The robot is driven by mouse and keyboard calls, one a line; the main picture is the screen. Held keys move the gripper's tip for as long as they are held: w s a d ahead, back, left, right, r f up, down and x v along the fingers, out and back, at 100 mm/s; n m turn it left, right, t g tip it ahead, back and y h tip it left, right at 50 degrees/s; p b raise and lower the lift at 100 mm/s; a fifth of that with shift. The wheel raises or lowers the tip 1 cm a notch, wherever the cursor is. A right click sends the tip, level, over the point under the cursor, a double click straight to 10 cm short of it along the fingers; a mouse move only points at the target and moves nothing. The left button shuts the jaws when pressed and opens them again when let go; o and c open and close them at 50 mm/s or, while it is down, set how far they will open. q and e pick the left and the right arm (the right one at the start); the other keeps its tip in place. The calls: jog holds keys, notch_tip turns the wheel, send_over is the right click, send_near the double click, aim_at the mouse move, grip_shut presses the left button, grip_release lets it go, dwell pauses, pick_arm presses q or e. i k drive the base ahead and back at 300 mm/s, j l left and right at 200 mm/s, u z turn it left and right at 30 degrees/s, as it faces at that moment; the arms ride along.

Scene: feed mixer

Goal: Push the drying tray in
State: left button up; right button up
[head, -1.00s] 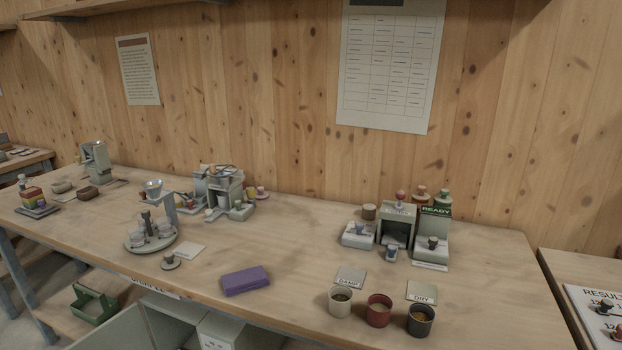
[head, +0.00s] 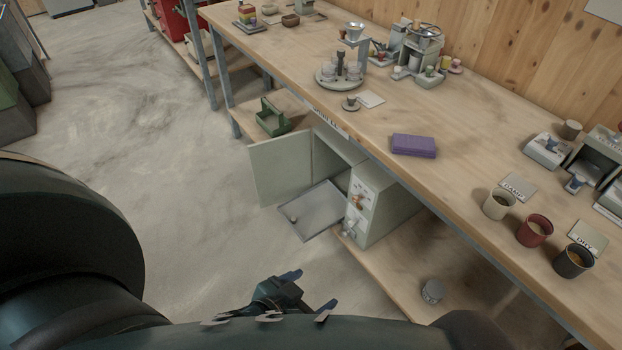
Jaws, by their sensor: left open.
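The drying tray (head: 312,212) is a flat grey metal sheet with a small knob near its front left edge. It sticks out of a pale green-grey cabinet (head: 388,212) under the bench. The cabinet door (head: 281,168) stands open to the left of the tray. My left gripper (head: 306,292) is open and empty, in front of and below the tray in the picture, apart from it. My arm hides part of the gripper. My right gripper is not in view.
The cabinet front has knobs beside the tray. A green carrier (head: 272,118) and a small grey pot (head: 432,291) sit on the lower shelf.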

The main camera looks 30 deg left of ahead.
aim_at(311, 213)
jog(key=u, duration=0.85)
jog(key=j+z, duration=0.2)
jog(key=j, duration=0.1)
